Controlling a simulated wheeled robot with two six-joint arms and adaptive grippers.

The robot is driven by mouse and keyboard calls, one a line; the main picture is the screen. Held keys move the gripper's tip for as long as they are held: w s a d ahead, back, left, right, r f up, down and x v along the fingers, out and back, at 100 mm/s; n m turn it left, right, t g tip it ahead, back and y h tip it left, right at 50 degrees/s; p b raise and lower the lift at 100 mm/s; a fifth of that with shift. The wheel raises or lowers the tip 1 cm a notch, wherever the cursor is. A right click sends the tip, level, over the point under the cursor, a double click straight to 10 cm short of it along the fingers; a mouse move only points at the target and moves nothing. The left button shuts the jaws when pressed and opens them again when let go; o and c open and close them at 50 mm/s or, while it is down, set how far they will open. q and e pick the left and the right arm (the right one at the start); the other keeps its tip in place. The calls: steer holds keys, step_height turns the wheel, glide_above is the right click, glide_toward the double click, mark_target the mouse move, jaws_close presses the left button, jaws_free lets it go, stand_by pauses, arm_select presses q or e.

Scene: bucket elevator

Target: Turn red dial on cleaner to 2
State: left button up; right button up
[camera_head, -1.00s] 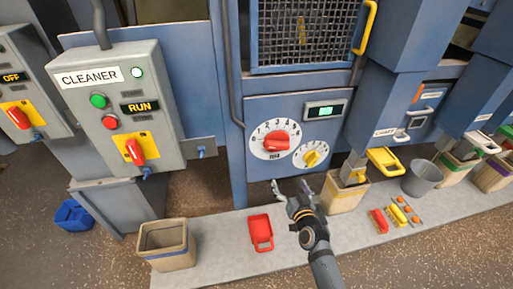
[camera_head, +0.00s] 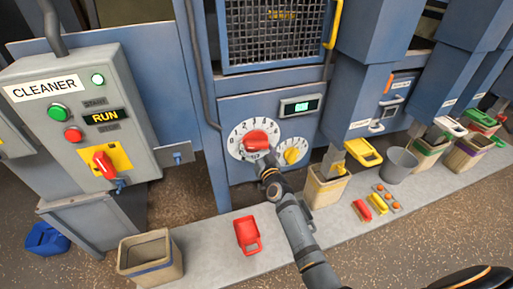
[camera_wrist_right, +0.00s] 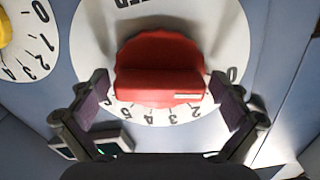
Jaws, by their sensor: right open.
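The red dial (camera_head: 256,139) sits on a white numbered plate on the blue panel, right of the grey CLEANER control box (camera_head: 82,110). Its raised grip bar lies about level. In the right wrist view the red dial (camera_wrist_right: 158,70) appears upside down, with a white mark on the bar's right end, toward the plate's 0 side; the exact setting is unclear. My right gripper (camera_head: 264,164) is at the dial's lower edge in the head view. In the wrist view the right gripper (camera_wrist_right: 162,92) is open, its fingers either side of the dial, seemingly apart from it. My left gripper is out of view.
A smaller yellow dial (camera_head: 292,151) is right of the red one, below a green-lit display (camera_head: 301,106). A yellow-handled spout (camera_head: 363,152) is to the right.

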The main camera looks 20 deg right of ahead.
steer(key=shift+w, duration=0.1)
steer(key=c, duration=1)
steer(key=shift+o, duration=0.2)
steer(key=shift+m, duration=0.3)
steer(key=m, duration=0.4)
steer(key=shift+a+m, duration=0.1)
steer(key=shift+m, duration=0.2)
steer(key=shift+a+r+m+p, duration=0.1)
steer(key=shift+m+p, duration=0.2)
steer(key=shift+m, duration=2)
steer(key=o, duration=1)
steer(key=shift+c, duration=0.2)
